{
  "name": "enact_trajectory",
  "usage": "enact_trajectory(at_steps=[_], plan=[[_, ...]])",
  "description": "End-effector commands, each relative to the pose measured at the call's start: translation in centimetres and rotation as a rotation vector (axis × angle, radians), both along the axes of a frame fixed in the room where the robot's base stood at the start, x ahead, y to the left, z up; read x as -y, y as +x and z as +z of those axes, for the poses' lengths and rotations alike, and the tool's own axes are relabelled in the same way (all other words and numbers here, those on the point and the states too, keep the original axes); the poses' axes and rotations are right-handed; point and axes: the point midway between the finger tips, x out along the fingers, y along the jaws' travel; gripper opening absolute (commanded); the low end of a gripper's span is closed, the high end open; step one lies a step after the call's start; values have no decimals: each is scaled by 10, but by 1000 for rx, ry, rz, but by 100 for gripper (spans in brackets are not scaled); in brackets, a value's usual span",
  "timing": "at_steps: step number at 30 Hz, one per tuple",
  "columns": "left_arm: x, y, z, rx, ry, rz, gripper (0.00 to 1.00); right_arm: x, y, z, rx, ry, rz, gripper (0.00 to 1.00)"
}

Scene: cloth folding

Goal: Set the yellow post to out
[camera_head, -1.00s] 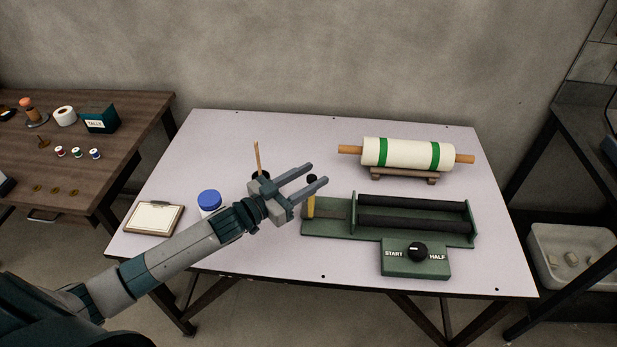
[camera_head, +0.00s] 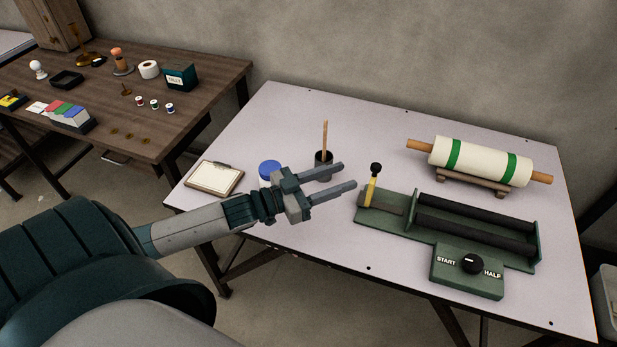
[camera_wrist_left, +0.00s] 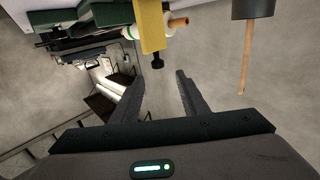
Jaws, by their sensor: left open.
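The yellow post (camera_head: 371,190) with a black knob on top stands at the left end of the green roller machine (camera_head: 381,221). It leans slightly in the head view. In the left wrist view the yellow post (camera_wrist_left: 151,27) shows upside down, its black knob ahead of the fingers. My left gripper (camera_head: 350,174) is open and empty. Its fingertips point toward the post, with a small gap to its left in the head view. In the left wrist view the two fingers (camera_wrist_left: 160,80) are spread apart. My right gripper is not in view.
A dial (camera_head: 472,263) marked START and HALF is on the machine's front. A dark cup (camera_head: 323,158) with a stick stands just behind my gripper. A blue-lidded jar (camera_head: 270,169) and a clipboard (camera_head: 214,178) are at left. A cloth roll (camera_head: 480,160) rests at the back right.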

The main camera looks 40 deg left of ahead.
Motion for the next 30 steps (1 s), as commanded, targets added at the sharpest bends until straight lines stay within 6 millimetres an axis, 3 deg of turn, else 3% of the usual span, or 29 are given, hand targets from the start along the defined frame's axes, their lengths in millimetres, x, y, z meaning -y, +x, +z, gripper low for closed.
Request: enact_trajectory(at_steps=[6,15,24,30], plan=[[-14,-27,-2,-4,0,0,40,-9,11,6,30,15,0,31],[-30,-54,-1,-1,0,1,40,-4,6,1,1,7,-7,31],[-36,-64,0,0,0,0,40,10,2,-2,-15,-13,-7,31],[-36,-64,0,0,0,0,40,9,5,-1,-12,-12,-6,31]])
